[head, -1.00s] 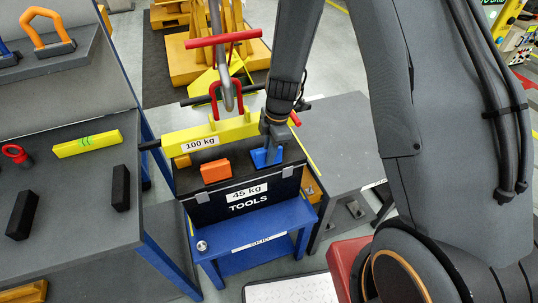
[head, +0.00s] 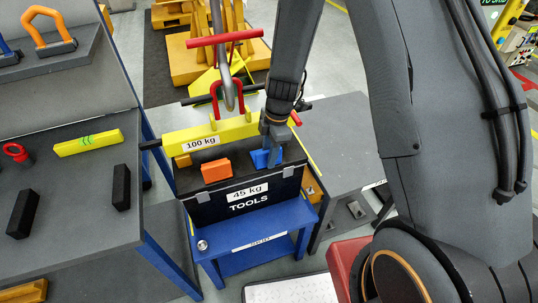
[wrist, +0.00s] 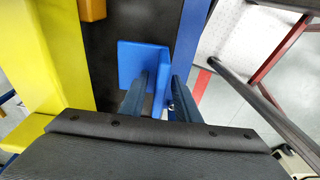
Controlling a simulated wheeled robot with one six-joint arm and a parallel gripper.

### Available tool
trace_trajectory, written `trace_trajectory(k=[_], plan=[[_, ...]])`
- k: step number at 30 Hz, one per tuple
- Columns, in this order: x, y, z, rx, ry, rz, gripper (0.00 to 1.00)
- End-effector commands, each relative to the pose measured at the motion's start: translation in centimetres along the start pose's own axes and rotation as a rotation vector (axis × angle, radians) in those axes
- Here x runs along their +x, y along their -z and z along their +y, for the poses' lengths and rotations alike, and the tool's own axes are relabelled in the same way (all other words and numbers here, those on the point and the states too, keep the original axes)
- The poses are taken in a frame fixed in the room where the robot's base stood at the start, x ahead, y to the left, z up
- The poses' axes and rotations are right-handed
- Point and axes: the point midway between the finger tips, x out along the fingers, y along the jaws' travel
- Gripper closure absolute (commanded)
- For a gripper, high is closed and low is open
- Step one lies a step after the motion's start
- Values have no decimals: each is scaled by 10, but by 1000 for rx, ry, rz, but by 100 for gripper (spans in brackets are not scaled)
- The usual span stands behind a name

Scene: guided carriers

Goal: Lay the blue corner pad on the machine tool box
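The blue corner pad (head: 260,158) is at the right part of the black tool box (head: 215,207), by its front edge. In the wrist view the pad (wrist: 140,58) shows a flat plate over the dark lid and a thin flange between my fingers. My gripper (head: 271,157) points down at the pad. The pad's underside is hidden, so full contact with the lid cannot be seen.
An orange pad (head: 216,171) sits on the lid's left part. A yellow 100 kg beam (head: 212,139) lies behind it, with a red shackle and hook (head: 229,95) above. The box stands on a blue stand (head: 255,237). A grey bench (head: 75,170) is left.

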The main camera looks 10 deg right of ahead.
Motion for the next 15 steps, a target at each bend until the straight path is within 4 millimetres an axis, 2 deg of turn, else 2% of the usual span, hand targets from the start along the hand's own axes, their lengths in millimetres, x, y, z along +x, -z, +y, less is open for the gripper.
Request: trace_trajectory(k=[15], plan=[[-81, 0, 2, -1, -6, 0, 71]])
